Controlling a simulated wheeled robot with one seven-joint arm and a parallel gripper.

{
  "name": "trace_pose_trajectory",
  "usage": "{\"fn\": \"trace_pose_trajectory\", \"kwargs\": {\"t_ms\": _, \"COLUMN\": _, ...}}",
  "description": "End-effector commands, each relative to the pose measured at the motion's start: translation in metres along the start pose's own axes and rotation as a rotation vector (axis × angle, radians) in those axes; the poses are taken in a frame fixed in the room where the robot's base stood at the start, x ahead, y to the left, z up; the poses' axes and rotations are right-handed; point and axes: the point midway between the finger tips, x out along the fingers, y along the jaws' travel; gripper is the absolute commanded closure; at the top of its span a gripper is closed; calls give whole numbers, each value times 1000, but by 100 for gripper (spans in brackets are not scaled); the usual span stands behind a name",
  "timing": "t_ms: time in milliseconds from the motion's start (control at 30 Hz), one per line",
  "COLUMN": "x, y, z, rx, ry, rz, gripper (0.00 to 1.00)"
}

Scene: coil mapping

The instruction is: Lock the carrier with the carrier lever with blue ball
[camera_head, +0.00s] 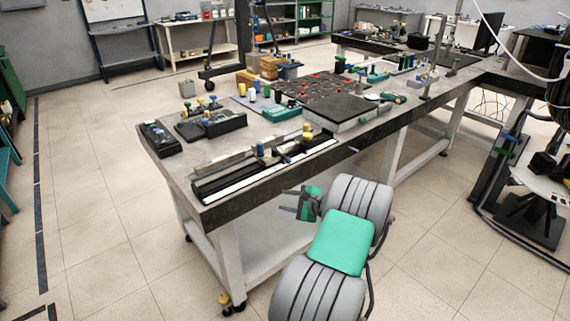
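The carrier (287,149) sits on a long rail (228,182) along the near edge of the workbench. A small blue knob (260,148), which looks like the blue ball of the carrier lever, stands at the carrier's left part. A yellow knob (307,129) stands at its right end. At this size I cannot tell the lever's angle or whether it is locked. My gripper (287,201) is below and in front of the bench edge, apart from the carrier, pointing left. Its fingers are too small to tell whether they are open or shut.
The workbench (172,178) also holds black boxes with knobs (222,122), a dark board with red pieces (325,88) and a raised dark plate (349,109). The floor left of the bench is clear. A white round stand (540,183) is at the right.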

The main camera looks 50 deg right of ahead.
Motion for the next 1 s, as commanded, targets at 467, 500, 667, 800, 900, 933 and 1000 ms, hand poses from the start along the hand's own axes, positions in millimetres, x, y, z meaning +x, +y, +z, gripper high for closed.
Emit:
{"fn": "trace_pose_trajectory", "kwargs": {"t_ms": 467, "x": -45, "y": -113, "z": 12, "rx": 722, "ry": -317, "rz": -353, "gripper": 61}}
{"fn": "trace_pose_trajectory", "kwargs": {"t_ms": 500, "x": -42, "y": -115, "z": 13, "rx": 726, "ry": -320, "rz": -354, "gripper": 61}}
{"fn": "trace_pose_trajectory", "kwargs": {"t_ms": 667, "x": -16, "y": -127, "z": 19, "rx": 724, "ry": -321, "rz": -351, "gripper": 61}}
{"fn": "trace_pose_trajectory", "kwargs": {"t_ms": 800, "x": 7, "y": -138, "z": 23, "rx": 722, "ry": -319, "rz": -352, "gripper": 61}}
{"fn": "trace_pose_trajectory", "kwargs": {"t_ms": 900, "x": 18, "y": -143, "z": 24, "rx": 724, "ry": -318, "rz": -351, "gripper": 61}}
{"fn": "trace_pose_trajectory", "kwargs": {"t_ms": 933, "x": 20, "y": -144, "z": 24, "rx": 724, "ry": -317, "rz": -352, "gripper": 61}}
{"fn": "trace_pose_trajectory", "kwargs": {"t_ms": 1000, "x": 22, "y": -145, "z": 24, "rx": 723, "ry": -316, "rz": -353, "gripper": 61}}
